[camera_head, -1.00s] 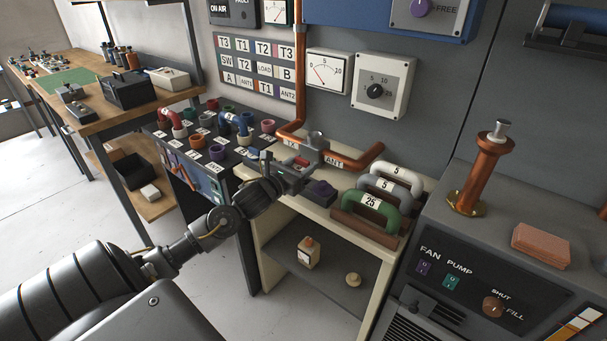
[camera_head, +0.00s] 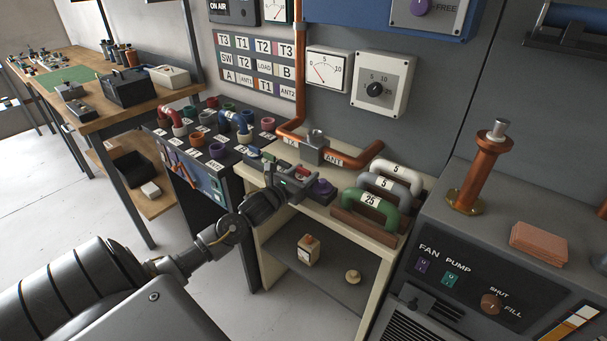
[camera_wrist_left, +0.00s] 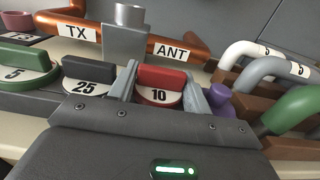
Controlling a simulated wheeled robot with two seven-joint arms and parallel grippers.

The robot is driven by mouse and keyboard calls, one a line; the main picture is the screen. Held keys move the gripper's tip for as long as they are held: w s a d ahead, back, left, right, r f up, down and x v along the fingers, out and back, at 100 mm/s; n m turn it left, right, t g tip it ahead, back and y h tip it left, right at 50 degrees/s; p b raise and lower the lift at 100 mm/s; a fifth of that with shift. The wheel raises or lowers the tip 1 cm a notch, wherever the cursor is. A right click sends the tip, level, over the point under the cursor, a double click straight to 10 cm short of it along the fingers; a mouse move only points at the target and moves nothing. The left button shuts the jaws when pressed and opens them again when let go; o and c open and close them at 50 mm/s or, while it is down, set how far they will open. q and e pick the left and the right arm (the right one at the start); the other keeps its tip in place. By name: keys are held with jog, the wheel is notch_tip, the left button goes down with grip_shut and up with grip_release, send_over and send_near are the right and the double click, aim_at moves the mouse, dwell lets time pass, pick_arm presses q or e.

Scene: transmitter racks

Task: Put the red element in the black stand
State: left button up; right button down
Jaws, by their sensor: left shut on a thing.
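The red element (camera_wrist_left: 162,78), marked 10, sits between the two fingers of my left gripper (camera_wrist_left: 160,92) in the left wrist view. My left gripper also shows in the head view (camera_head: 297,180), shut on the red element above the cream table. A black stand (camera_wrist_left: 22,103) is at the left in the wrist view. It holds a green element (camera_wrist_left: 25,62) marked 5 and a black element (camera_wrist_left: 84,74) marked 25. The gripper body hides the red element's lower part, so I cannot tell whether it touches the stand. My right gripper is not in view.
A grey block (camera_head: 313,153) on the copper pipe stands behind the gripper, between the TX and ANT labels. A purple part (camera_head: 322,188) is close to the right. Green (camera_head: 370,206) and pale handles stand further right. A dark patch panel (camera_head: 205,160) is left.

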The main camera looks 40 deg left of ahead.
pick_arm(q)
jog(key=shift+f, duration=0.3)
jog(key=o, duration=0.6)
jog(key=shift+c, duration=0.2)
jog(key=shift+o, duration=0.8)
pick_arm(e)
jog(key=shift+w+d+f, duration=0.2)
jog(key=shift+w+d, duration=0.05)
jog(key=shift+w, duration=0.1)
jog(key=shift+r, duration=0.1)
